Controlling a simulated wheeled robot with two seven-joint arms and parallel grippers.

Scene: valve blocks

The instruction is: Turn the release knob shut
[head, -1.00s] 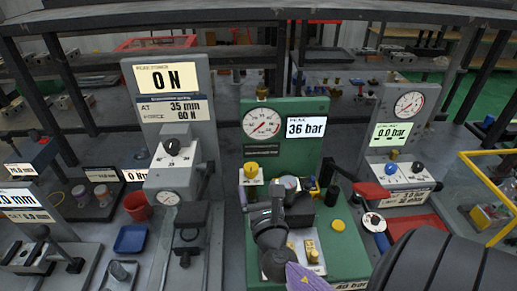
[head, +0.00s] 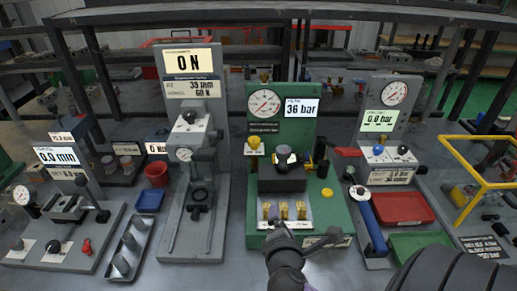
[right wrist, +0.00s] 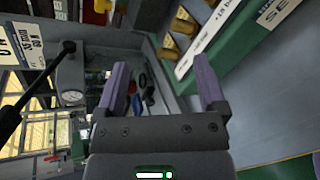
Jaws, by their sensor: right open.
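The green valve block (head: 327,213) stands in the middle of the head view, with a round gauge (head: 265,103) and a "36 bar" display (head: 301,108). A yellow knob (head: 254,139) sits on a white plate at its left; a dark knob (head: 284,154) sits at its centre. I cannot read which one is the release knob. My right gripper (head: 278,230) is at the block's front edge, apart from both knobs. In the right wrist view the right gripper (right wrist: 162,88) has its purple fingers wide apart and nothing between them. My left gripper is not in view.
A grey force stand (head: 188,65) is left of the block. A grey gauge stand (head: 385,108) with a red tray (head: 402,209) is at the right. A blue-handled tool (head: 366,222) lies by the block's right side. Brass fittings (head: 284,211) line its front.

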